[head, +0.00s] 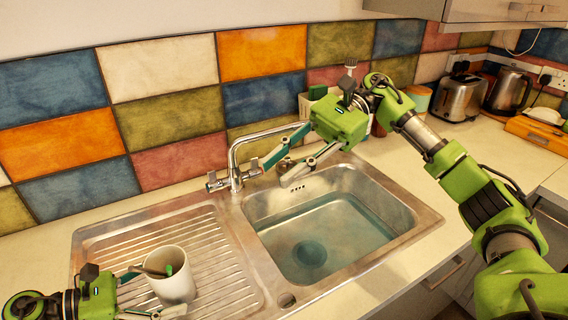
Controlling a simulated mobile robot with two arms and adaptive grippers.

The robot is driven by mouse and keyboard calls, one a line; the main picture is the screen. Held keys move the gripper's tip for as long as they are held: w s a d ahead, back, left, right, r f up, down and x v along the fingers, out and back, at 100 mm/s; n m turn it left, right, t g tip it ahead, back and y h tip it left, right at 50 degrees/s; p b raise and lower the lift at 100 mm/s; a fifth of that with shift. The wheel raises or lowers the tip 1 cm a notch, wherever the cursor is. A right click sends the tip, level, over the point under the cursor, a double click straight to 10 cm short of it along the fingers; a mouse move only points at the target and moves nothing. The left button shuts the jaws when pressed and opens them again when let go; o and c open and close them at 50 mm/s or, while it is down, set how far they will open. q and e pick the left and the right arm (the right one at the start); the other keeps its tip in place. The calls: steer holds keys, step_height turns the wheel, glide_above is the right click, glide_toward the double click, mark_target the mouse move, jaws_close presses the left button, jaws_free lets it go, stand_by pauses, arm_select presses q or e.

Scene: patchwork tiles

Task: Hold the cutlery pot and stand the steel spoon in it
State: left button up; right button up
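The cutlery pot (174,290), a cream cup, stands upright on the ribbed drainer at the lower left. A dark, thin item and a small green item (169,270) show at its mouth; I cannot tell whether either is a spoon. My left gripper (160,292) is at the pot's left side, one finger near the rim and one low in front. Whether it grips the pot is unclear. My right gripper (277,174) is over the sink's back edge beside the tap, its fingers spread with a gap between them. I cannot make out the steel spoon for certain.
The sink bowl (392,193) holds water, with the tap (235,165) behind its left corner. A caddy (306,104) stands behind my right gripper. A toaster (459,97), kettle (507,91) and orange box (538,136) are at the right. The drainer right of the pot is clear.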

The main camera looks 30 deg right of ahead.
arm_select(q)
steer(key=shift+a, duration=0.15)
steer(key=v, duration=1.1)
steer(key=shift+a+r, duration=0.2)
steer(key=shift+a, duration=0.15)
